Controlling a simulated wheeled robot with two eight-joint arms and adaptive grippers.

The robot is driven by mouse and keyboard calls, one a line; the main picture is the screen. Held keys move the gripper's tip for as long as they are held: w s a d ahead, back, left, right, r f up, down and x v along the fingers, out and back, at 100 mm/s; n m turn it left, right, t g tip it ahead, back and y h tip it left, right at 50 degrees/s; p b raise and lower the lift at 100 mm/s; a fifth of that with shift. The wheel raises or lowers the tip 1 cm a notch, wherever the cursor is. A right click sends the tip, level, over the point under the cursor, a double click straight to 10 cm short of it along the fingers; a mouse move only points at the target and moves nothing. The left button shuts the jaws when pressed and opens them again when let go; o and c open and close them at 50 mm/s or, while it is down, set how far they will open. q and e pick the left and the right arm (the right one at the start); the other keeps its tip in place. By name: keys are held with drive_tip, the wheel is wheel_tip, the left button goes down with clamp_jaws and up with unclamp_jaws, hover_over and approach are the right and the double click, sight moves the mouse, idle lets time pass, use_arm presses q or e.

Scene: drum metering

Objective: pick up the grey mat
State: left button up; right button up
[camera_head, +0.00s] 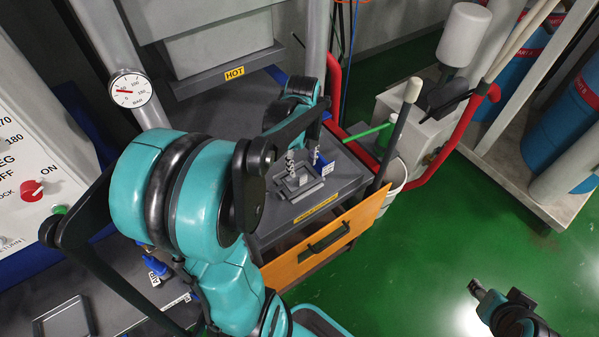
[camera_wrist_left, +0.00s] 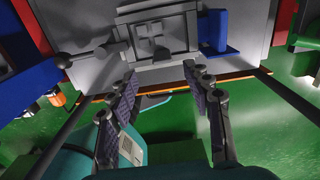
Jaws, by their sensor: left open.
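A grey, roughly square piece with a raised rim (camera_head: 308,190) lies on the dark cart top; I take it for the grey mat. In the left wrist view (camera_wrist_left: 181,44) it lies ahead of the fingertips, with a small cross-like shape in its middle. My left gripper (camera_head: 301,160) is over it in the head view, partly hiding it. In the left wrist view my left gripper (camera_wrist_left: 160,76) is open, its two fingers apart with nothing between them. I cannot tell whether a fingertip touches it. My right gripper (camera_head: 478,289) is far off at the lower right, above the green floor.
An orange drawer front (camera_head: 325,240) with a dark handle is on the cart's near side. A blue block (camera_wrist_left: 213,30) stands right of the grey piece. A red pipe (camera_head: 440,150) and a white bucket (camera_head: 393,185) are to the right. Another grey frame (camera_head: 65,318) is lower left.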

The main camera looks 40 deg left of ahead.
sight(302, 177)
use_arm(q)
drive_tip(key=shift+a+f, duration=0.15)
drive_tip(key=shift+f, duration=0.2)
wheel_tip(302, 177, down, 2)
drive_tip(key=shift+b, duration=0.55)
drive_tip(key=f, duration=0.1)
drive_tip(key=f+b, duration=0.1)
drive_tip(key=f, duration=0.1)
drive_tip(key=f+b, duration=0.1)
drive_tip(key=f, duration=0.1)
drive_tip(key=shift+w+f, duration=0.1)
drive_tip(key=shift+w, duration=0.15)
drive_tip(key=shift+c, duration=0.6)
clamp_jaws()
